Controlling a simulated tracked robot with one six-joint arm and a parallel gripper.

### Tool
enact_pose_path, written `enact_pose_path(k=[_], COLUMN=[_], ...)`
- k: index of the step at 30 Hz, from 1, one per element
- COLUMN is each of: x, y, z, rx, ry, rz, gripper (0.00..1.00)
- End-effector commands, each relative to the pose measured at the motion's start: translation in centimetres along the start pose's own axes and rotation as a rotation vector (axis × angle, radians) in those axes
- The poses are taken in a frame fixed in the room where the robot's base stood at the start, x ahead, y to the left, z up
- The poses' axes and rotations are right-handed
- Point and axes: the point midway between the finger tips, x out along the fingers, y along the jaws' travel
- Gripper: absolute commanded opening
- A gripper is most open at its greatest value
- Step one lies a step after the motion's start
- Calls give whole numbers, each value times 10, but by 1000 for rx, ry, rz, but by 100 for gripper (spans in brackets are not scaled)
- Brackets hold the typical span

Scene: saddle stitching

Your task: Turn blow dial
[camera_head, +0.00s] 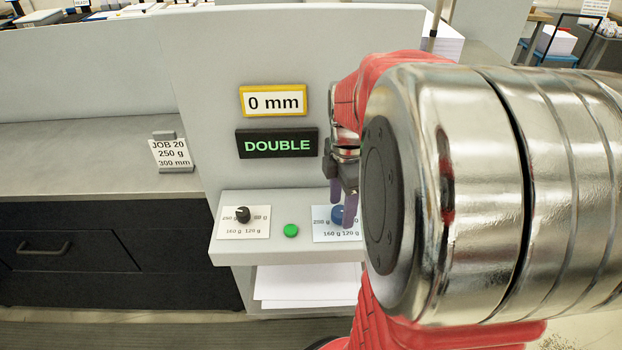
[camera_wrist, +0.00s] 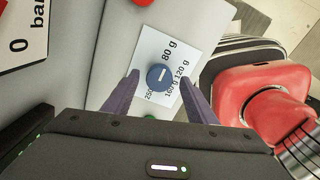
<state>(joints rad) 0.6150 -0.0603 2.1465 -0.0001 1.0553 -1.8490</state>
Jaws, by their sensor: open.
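A blue dial (camera_head: 337,214) sits on a white card marked with gram weights, on the right of the machine's ledge. In the wrist view the dial (camera_wrist: 159,78) shows a white line across its top; I cannot tell which mark it points to. My gripper (camera_head: 343,206) is open, its purple fingers reaching down at the dial. In the wrist view the fingertips of my gripper (camera_wrist: 159,76) are on either side of the dial, with small gaps showing. A job card (camera_head: 171,152) at the left reads "JOB 20, 250 g, 300 mm".
A black dial (camera_head: 243,214) on a similar card and a green button (camera_head: 291,230) share the ledge. Above are signs reading "0 mm" (camera_head: 273,101) and "DOUBLE" (camera_head: 277,143). The wrist view shows a "0 bar" sign (camera_wrist: 22,38) and a red part (camera_wrist: 142,2).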

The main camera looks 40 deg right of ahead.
Motion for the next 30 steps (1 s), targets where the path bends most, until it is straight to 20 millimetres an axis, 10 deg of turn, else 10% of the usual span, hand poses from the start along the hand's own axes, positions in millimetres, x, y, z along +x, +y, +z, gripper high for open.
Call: enact_pose_path(k=[13,30], x=[11,11], y=[0,-1], z=[0,0], rx=[0,1], ry=[0,0], rz=[0,-2], gripper=[52,12])
